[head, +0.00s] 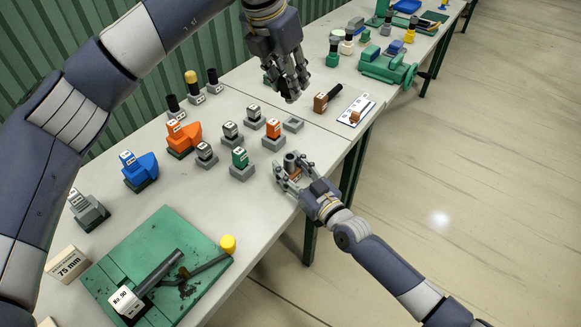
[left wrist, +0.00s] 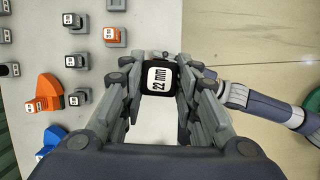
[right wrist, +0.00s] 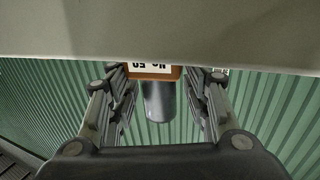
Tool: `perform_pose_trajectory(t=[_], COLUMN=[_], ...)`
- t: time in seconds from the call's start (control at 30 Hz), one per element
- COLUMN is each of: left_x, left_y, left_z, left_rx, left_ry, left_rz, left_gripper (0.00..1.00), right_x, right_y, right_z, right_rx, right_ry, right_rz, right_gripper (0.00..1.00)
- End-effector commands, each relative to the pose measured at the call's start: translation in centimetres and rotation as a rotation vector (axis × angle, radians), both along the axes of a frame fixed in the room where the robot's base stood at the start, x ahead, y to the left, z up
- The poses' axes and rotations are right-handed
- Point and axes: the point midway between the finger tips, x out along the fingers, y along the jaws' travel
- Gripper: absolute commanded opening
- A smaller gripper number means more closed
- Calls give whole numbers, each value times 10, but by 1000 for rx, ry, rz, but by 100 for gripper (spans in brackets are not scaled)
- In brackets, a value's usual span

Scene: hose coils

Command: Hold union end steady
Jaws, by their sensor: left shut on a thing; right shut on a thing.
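My left gripper (head: 292,92) points down above the far part of the bench. In the left wrist view its fingers (left wrist: 160,95) are closed around a black piece labelled "22 mm" (left wrist: 160,77); the head view mostly hides this piece. My right gripper (head: 293,176) is at the bench's right edge, shut on a grey cylindrical piece (head: 290,160). In the right wrist view this grey cylinder (right wrist: 159,102) lies between the fingers, against a brown block with a partly cut-off label (right wrist: 152,70). I cannot tell which piece is the union end.
Labelled pieces on grey bases, such as a green one (head: 240,157) and an orange one (head: 273,129), stand left of my right gripper. A green mat (head: 190,235) with a dark tube is at the near end. A green vise (head: 388,68) stands further back. Bare floor lies right.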

Motion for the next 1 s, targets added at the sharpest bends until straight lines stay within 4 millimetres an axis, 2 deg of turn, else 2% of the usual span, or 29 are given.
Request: perform_pose_trajectory(t=[0.4,0.43,0.53,0.87,1.0], left_x=[0,0,0,0,0], left_y=[0,0,0,0,0], left_z=[1,1,1,1,1], left_rx=[-1,-1,-1,-1,-1], left_ry=[-1,-1,-1,-1,-1], left_rz=[0,0,0,0,0], left_gripper=[0,0,0,0,0], right_x=[0,0,0,0,-8], right_y=[0,0,0,0,-5], right_z=[-1,-1,-1,0,-2], right_rx=[-1,-1,-1,-1,-1], right_ry=[2,2,2,1,3], right_rz=[0,0,0,0,0], right_gripper=[5,45,68,68,68])
